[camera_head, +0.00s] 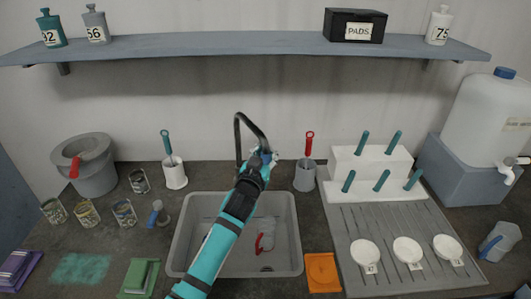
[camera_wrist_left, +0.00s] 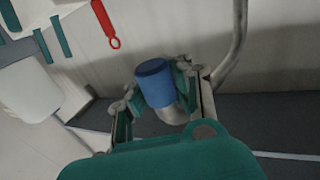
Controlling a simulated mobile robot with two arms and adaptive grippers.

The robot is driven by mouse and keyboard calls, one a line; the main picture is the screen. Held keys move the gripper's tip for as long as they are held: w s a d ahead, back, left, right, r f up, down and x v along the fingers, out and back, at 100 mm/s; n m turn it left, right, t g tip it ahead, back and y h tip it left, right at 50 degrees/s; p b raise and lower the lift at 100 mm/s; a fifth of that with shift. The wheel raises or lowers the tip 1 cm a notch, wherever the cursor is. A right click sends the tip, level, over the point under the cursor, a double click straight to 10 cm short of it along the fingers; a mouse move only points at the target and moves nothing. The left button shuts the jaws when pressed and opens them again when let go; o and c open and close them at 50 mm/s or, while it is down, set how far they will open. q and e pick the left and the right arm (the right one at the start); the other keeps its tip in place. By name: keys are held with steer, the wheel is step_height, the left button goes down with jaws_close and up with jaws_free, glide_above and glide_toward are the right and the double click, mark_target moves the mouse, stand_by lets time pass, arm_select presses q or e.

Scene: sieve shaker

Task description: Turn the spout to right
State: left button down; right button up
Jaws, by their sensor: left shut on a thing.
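The spout (camera_head: 238,135) is a dark curved pipe that rises behind the grey sink (camera_head: 179,262) and arches over toward the front right. My left gripper (camera_head: 264,158) is at the spout's outlet end. In the left wrist view, my left gripper (camera_wrist_left: 160,95) has its fingers on both sides of the spout's blue tip (camera_wrist_left: 155,82) and is shut on it. Part of the spout (camera_wrist_left: 238,35) shows at the right of that view; the fingers and the teal gripper body hide some of it. My right gripper is not in view.
A red-handled brush in a grey cup (camera_head: 305,177) stands right of the spout, and a teal-handled one in a white cup (camera_head: 175,174) stands left. A white rack (camera_head: 370,163) is farther right. A shelf (camera_head: 260,44) runs above. The sink holds a clear red-handled item.

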arm_select(q)
steer(key=shift+s+d+f, duration=0.25)
steer(key=shift+d+f, duration=0.1)
steer(key=shift+d, duration=0.1)
steer(key=c, duration=1)
jaws_free()
steer(key=shift+s+d+r, duration=0.2)
steer(key=shift+s+r, duration=0.05)
steer(key=shift+r, duration=0.1)
steer(key=shift+a, duration=0.1)
steer(key=shift+a, duration=0.15)
steer(key=shift+s+a, duration=0.1)
steer(key=v, duration=1.1)
steer(key=shift+s, duration=0.35)
